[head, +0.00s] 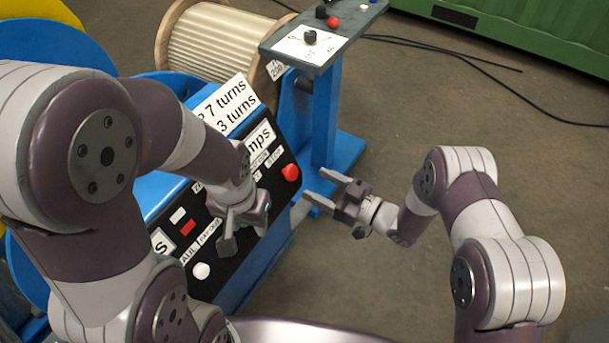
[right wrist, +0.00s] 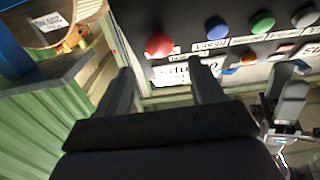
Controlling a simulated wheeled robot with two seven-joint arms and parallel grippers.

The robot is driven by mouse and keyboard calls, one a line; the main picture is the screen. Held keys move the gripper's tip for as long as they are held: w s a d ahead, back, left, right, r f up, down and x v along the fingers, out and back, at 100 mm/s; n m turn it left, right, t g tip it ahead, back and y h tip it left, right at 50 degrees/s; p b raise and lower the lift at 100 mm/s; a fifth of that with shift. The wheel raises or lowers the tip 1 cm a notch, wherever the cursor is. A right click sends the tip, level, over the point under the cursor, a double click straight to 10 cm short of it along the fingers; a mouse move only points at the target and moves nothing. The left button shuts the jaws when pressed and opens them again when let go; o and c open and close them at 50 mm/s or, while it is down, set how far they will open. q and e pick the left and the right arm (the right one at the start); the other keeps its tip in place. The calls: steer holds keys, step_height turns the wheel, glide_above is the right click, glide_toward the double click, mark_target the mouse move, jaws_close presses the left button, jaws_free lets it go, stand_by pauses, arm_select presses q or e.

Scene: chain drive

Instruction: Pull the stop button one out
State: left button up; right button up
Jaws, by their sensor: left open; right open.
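A red round button (head: 290,172) sits at the right end of the black control panel (head: 235,262) on the blue machine. It also shows in the right wrist view (right wrist: 159,44), above and between my finger tips, with a label beside it too small to read. My right gripper (head: 320,187) is open and empty, just right of this button, its fingers pointing at the panel and apart from the button. My left gripper (head: 245,236) is open in front of the panel and hides some of its buttons. It is partly seen in the right wrist view (right wrist: 288,105).
Blue (right wrist: 217,28) and green (right wrist: 262,22) buttons sit beside the red one. A blue post (head: 325,115) stands close beyond my right gripper. The floor to the right is open, with black cables.

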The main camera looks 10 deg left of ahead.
steer(key=v, duration=0.7)
